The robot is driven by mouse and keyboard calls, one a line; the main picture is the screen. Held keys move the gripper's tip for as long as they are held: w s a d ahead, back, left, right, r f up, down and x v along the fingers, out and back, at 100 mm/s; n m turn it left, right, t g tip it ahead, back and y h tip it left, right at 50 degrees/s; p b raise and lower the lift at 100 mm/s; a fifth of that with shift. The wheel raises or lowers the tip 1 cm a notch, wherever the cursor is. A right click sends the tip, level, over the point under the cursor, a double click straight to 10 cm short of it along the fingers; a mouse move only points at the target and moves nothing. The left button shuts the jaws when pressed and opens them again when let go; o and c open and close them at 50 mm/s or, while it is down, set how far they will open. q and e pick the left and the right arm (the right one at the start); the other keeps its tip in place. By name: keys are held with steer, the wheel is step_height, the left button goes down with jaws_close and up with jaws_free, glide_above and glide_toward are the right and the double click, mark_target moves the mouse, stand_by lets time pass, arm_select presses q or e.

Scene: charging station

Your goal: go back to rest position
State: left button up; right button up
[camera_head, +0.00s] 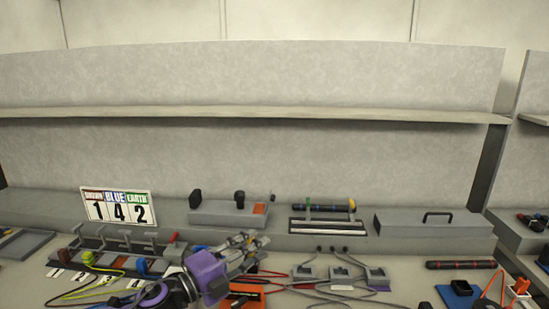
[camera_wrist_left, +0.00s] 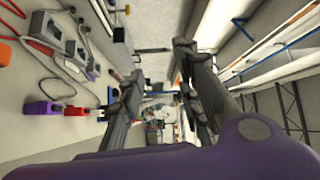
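My left gripper (camera_head: 252,242) reaches in from the bottom of the head view, with a purple body behind grey fingers. It is above the bench, between the lever panel and the grey charger blocks. In the left wrist view the two fingers of the left gripper (camera_wrist_left: 158,98) stand apart with nothing between them. The gripper looks open and empty. My right gripper shows in neither view.
The bench carries a lever panel (camera_head: 118,251) with cables, a sign reading 1 4 2 (camera_head: 118,207), a grey case (camera_head: 436,231), charger blocks (camera_head: 340,273) and a dark red-banded rod (camera_head: 461,264). A shelf (camera_head: 260,114) runs along the wall behind.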

arm_select(q)
steer(key=s+a+f+n+t+y, duration=0.1)
steer(key=s+a+f+n+y, duration=0.25)
steer(key=s+f+n, duration=0.35)
steer(key=s+a+f+n+y, duration=0.3)
steer(key=f+n+y, duration=0.15)
steer(key=f, duration=0.45)
steer(key=s+a+f+n+t+y, duration=0.1)
steer(key=s+a+f+n+y, duration=0.2)
steer(key=s+f+n, duration=0.3)
steer(key=s+a+f+n+g+y, duration=0.1)
steer(key=s+f+n, duration=0.1)
steer(key=s+f, duration=0.3)
steer(key=s+a+f+n+g+y, duration=0.1)
steer(key=s+f, duration=0.4)
steer(key=s, duration=0.7)
steer(key=s+a+f+n+g+y, duration=0.1)
steer(key=s+a+f+n+g, duration=0.2)
steer(key=s+f+n, duration=0.2)
steer(key=s, duration=0.3)
steer(key=shift+s+p, duration=0.2)
steer(key=shift+p, duration=0.2)
